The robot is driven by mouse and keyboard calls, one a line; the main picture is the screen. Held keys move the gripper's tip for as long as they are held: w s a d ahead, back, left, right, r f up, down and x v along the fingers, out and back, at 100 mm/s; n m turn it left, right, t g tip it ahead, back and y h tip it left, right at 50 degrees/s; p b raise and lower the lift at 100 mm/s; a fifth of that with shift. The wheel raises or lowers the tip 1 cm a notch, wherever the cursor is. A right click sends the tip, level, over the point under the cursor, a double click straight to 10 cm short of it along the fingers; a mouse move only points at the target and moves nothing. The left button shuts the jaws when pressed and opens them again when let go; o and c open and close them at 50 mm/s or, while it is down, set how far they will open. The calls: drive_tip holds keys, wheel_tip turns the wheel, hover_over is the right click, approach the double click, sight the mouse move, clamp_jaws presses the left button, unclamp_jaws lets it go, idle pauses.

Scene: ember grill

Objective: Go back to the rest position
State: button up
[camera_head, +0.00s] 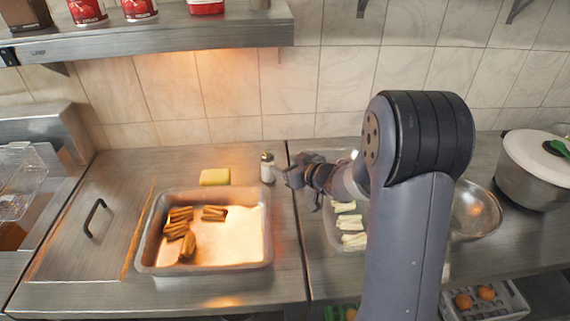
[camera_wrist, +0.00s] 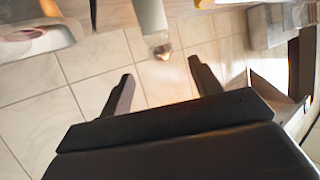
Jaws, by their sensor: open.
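My gripper (camera_head: 292,177) hangs over the counter, close to a small shaker (camera_head: 267,167) with a dark top. In the wrist view my gripper (camera_wrist: 160,77) shows two dark fingers spread wide apart with nothing held between them. The wrist view looks across the tiled wall, with a blurred shaker-like shape beyond the fingertips. My arm rises in front of the right counter and hides part of it.
A metal tray (camera_head: 142,255) with several browned pieces sits left of my gripper. A yellow block (camera_head: 215,177) lies behind it. A container of pale strips (camera_head: 333,232) is partly behind my arm. A bowl (camera_head: 478,212) and white-lidded pot (camera_head: 535,185) stand right. A shelf (camera_head: 160,38) overhangs the left.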

sight(264, 156)
drive_tip(key=p+x, duration=0.1)
drive_tip(key=x, duration=1.1)
drive_tip(key=shift+w+p, duration=0.1)
drive_tip(key=shift+p, duration=0.25)
drive_tip(key=shift+r, duration=1.25)
